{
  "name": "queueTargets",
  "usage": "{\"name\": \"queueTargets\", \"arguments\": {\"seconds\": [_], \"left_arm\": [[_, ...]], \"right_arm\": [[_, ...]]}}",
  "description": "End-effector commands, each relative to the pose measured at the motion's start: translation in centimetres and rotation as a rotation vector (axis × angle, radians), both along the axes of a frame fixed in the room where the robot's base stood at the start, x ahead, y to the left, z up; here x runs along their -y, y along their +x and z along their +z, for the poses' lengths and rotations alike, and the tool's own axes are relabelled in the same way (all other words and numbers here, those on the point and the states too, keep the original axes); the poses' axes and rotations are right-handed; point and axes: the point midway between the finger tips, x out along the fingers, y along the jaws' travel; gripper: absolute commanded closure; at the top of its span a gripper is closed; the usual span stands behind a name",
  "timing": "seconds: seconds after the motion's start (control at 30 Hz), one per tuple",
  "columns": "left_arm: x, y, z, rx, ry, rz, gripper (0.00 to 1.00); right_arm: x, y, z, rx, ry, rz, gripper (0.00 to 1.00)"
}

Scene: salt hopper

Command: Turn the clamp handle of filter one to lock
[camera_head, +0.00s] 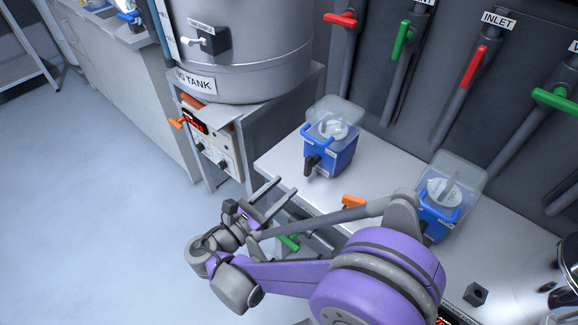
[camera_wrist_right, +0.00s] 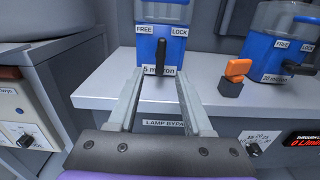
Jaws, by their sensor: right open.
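Two blue filter housings with clear tops stand on the bench. The left one (camera_head: 333,148), labelled "5 micron" in the right wrist view (camera_wrist_right: 147,55), has a black clamp handle (camera_head: 312,163). The other filter (camera_head: 436,222), labelled "20 micron" (camera_wrist_right: 272,60), is partly hidden by my right arm in the head view. My right gripper (camera_head: 286,186) is open and empty, in front of the bench edge. Its fingers (camera_wrist_right: 161,82) point toward the 5 micron handle, apart from it.
An orange handle on a black base (camera_wrist_right: 234,78) stands between the filters. The tank (camera_head: 240,60) and a control box (camera_head: 210,140) are at left. Red and green valve levers (camera_head: 403,38) line the back panel. The floor at left is clear.

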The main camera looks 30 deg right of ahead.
Motion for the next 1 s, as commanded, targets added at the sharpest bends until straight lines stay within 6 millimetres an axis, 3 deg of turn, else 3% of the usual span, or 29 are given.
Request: {"name": "queueTargets", "arguments": {"seconds": [0.17, 0.6, 1.0], "left_arm": [[0.0, 0.0, -0.2, -0.001, 0.0, 0.0, 0.0], [0.0, 0.2, -1.5, -0.004, 0.0, 0.0, 0.0], [0.0, 0.2, -1.6, -0.004, 0.0, 0.0, 0.0]], "right_arm": [[1.5, 0.6, 0.2, -0.002, -0.015, -0.004, 0.5], [8.6, 3.6, 0.1, -0.001, -0.011, -0.003, 0.5], [9.9, 4.1, 0.2, 0.0, -0.01, 0.001, 0.5]]}}
